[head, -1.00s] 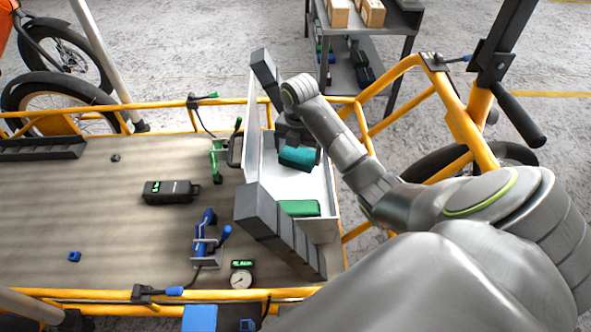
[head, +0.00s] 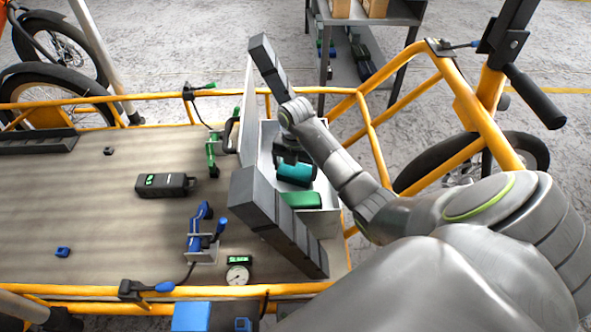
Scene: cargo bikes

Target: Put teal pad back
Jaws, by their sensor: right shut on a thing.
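The teal pad (head: 295,173) is in the white bin (head: 328,217) or just over its floor; I cannot tell whether it touches the bottom. My right gripper (head: 289,159) reaches down into the bin from the right and is shut on the teal pad. The gripper's dark fingers hide the pad's far side. A green pad (head: 302,200) lies in the bin on the near side, close to the teal one. My left gripper is not in view.
On the cargo deck (head: 110,225) are a black battery (head: 163,186), a blue clamp (head: 199,232), a green clamp (head: 212,150) and a gauge (head: 238,274). Yellow rails (head: 372,140) border the bin.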

